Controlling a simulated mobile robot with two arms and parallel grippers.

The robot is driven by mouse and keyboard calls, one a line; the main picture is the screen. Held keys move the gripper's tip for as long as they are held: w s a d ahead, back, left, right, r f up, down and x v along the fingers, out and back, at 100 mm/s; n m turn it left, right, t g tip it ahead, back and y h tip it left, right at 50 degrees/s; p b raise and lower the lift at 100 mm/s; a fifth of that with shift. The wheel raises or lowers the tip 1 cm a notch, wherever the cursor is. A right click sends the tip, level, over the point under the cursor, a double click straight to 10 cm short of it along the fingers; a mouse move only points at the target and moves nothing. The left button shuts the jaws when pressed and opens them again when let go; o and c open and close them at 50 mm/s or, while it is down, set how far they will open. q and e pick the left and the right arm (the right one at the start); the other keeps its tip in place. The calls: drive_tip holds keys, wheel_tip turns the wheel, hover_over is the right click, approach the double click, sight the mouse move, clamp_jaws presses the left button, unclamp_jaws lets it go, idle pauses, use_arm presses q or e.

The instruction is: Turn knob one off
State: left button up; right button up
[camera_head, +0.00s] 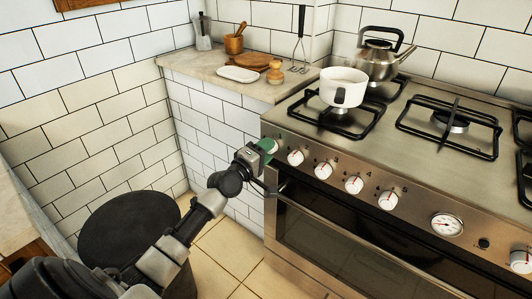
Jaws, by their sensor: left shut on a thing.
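The stove's front panel (420,212) carries a row of white round knobs. Knob one, at the far left end of the row, is mostly hidden by my left gripper (267,147). The gripper's green-padded fingertips are shut on it, against the panel. I cannot read the knob's angle. The neighbouring knobs stand free to the right: the second knob (295,157), the third (323,170), the fourth (354,185) and the fifth (388,201). My left arm reaches in from the lower left. My right gripper is not in view.
A white pot (343,88) sits on the left front burner, with a steel kettle (378,58) behind it. The oven door handle (330,215) runs below the knobs. A counter (190,62) with a moka pot and wooden items is left. A dark round bin (128,222) stands under my arm.

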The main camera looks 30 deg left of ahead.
use_arm(q)
drive_tip(key=shift+f+m, duration=0.1)
drive_tip(key=shift+m, duration=0.2)
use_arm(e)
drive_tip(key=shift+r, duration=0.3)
use_arm(q)
drive_tip(key=o, duration=0.9)
drive_tip(key=shift+o, duration=0.2)
drive_tip(key=s+a, duration=0.1)
drive_tip(key=s, duration=0.9)
drive_tip(key=shift+s+f, duration=0.3)
drive_tip(key=shift+s, duration=0.1)
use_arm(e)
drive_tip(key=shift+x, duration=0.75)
